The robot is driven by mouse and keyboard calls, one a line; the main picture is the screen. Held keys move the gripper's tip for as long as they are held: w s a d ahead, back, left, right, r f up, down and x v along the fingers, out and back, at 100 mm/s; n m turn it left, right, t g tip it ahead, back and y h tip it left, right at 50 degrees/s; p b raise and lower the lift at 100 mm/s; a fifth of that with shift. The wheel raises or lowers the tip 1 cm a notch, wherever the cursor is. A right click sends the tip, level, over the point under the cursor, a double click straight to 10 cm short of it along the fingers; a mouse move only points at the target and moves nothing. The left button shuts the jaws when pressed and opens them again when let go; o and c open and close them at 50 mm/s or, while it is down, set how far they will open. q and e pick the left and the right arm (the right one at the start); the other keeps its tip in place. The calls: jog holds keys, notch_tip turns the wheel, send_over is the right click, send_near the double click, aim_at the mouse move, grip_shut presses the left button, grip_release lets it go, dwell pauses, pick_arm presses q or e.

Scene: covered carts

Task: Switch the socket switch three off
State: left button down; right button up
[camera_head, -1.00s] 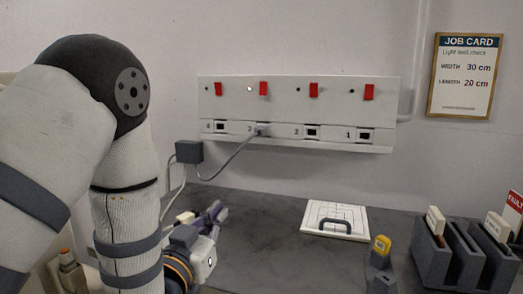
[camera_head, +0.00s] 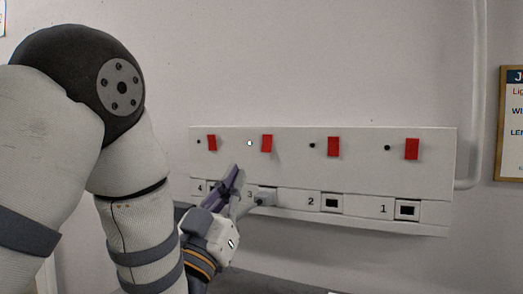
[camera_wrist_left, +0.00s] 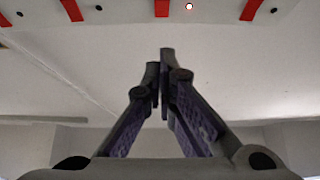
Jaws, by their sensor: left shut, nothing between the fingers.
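The white socket panel (camera_head: 300,170) on the wall has four red switches above numbered sockets. Socket switch three (camera_head: 266,143) is second from the left, and the lamp (camera_head: 249,143) beside it is lit white. The other lamps are dark. My right gripper is not in view.
Switch four (camera_head: 212,142) is left of switch three and switch two (camera_head: 334,146) is right of it. My left gripper hides part of the socket row near socket 4. A job card (camera_head: 512,125) hangs at the right, and a pipe (camera_head: 480,100) runs down the wall.

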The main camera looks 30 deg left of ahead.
pick_arm(q)
send_near(269, 136)
notch_tip(269, 136, up, 4)
jog(key=w, duration=0.2)
jog(key=w+f, duration=0.1)
jog(key=shift+w+a+b, duration=0.15)
jog(key=shift+w+b, duration=0.25)
jog(key=shift+r, duration=0.1)
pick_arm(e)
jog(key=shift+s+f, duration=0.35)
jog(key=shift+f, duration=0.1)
